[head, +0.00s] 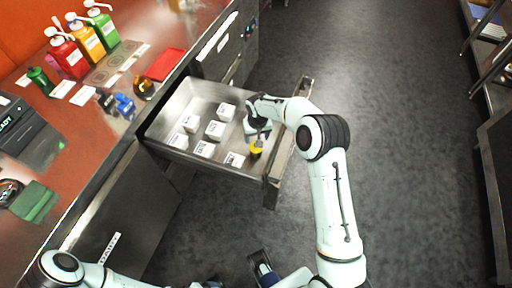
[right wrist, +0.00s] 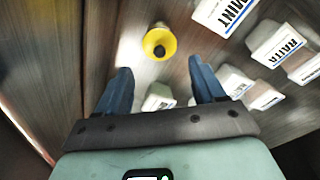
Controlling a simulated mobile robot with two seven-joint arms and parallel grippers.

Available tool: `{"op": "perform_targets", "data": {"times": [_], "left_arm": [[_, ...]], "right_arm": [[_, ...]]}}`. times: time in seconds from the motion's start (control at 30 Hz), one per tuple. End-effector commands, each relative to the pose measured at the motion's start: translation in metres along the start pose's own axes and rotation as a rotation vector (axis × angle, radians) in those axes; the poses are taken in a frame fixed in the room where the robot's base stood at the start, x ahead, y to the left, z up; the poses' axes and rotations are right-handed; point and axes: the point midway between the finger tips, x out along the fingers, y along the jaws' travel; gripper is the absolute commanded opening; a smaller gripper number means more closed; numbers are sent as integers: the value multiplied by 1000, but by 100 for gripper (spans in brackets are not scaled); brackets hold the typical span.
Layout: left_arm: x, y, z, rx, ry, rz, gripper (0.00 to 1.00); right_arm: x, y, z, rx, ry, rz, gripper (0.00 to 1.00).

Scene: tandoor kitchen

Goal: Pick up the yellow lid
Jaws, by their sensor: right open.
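The yellow lid (head: 256,149) lies in the open metal drawer (head: 168,112), near its front panel. In the right wrist view the lid (right wrist: 160,41) is a round yellow cap with a dark centre, ahead of the fingertips and roughly between their lines. My right gripper (head: 258,132) reaches down into the drawer close to the lid. Its two blue fingers (right wrist: 160,72) are spread open with nothing between them. My left arm shows along the bottom left edge of the head view; its jaws cannot be made out clearly.
Several white labelled containers (head: 214,130) stand in the drawer beside the lid; labels in the right wrist view include RAITA (right wrist: 283,51) and MINT (right wrist: 226,14). The counter (head: 90,130) at left holds pump bottles (head: 67,53) and a red mat (head: 165,64). The floor at right is clear.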

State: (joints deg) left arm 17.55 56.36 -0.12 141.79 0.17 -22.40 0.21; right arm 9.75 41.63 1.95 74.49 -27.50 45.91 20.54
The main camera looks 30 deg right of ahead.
Motion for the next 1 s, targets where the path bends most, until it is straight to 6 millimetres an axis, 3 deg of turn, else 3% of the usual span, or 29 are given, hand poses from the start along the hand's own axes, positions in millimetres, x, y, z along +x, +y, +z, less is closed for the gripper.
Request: {"op": "perform_targets", "data": {"times": [0.6, 0.9, 0.93, 1.0], "left_arm": [[1, 0, -1, 0, 2, 1, 87], [1, 0, -1, 0, 3, 1, 87], [1, 0, -1, 0, 3, 1, 87], [1, 0, -1, 0, 3, 1, 87]], "right_arm": [[72, 2, -4, 1, 0, 0, 69], [77, 1, -4, 1, 1, -1, 69], [77, 1, -4, 0, 1, -1, 62], [77, 1, -4, 0, 1, 0, 40]]}}
